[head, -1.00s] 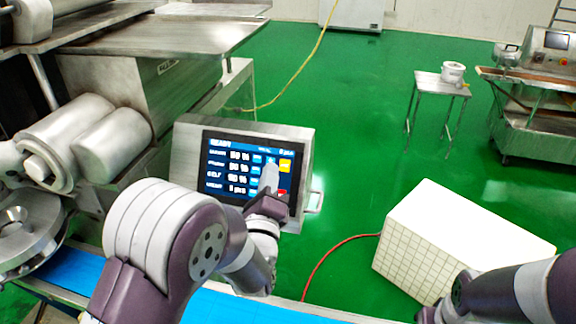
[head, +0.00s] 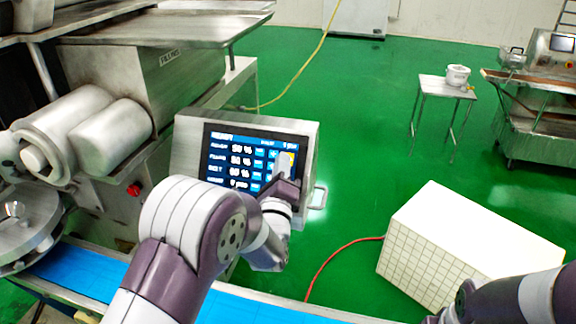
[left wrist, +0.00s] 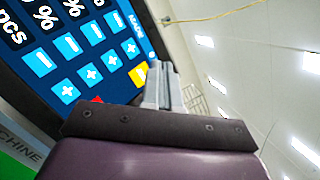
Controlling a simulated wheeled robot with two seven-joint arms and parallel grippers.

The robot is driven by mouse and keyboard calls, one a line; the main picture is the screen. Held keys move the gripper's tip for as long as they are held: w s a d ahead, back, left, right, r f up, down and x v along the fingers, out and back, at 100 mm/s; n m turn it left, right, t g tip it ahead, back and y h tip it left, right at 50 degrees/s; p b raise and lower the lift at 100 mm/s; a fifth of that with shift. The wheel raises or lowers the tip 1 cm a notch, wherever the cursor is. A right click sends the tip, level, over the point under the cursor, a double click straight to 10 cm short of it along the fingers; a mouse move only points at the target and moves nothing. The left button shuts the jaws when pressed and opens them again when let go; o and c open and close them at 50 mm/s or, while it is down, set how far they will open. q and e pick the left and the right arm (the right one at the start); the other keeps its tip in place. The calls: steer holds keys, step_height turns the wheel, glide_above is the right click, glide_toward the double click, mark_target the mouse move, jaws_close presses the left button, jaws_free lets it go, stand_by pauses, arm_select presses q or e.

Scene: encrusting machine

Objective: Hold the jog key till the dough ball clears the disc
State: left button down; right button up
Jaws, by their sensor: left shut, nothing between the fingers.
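The touch panel (head: 222,160) shows percent rows with blue plus and minus keys. A yellow key (head: 291,157) sits at its upper right and is partly covered by my left gripper. My left gripper (head: 285,158) is shut and empty, with its fingertips at the yellow key. In the left wrist view the fingertips (left wrist: 157,68) lie just beside the yellow key (left wrist: 138,75); I cannot tell whether they touch it. A red key (left wrist: 97,99) is partly hidden. A round metal part (head: 22,225) of the machine stands at the left. I see no dough ball. My right gripper is out of view.
A blue conveyor belt (head: 85,275) runs below the panel. A white tiled box (head: 470,235) stands on the green floor at the right, with a red hose (head: 335,255) beside it. A small table (head: 447,87) and another machine (head: 540,110) stand farther back.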

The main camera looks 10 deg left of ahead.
arm_select(q)
steer(key=shift+w+f, duration=0.25)
steer(key=shift+w, duration=0.2)
stand_by(1.7)
steer(key=shift+w+f+b, duration=0.2)
steer(key=shift+w+b, duration=0.15)
steer(key=shift+b, duration=0.1)
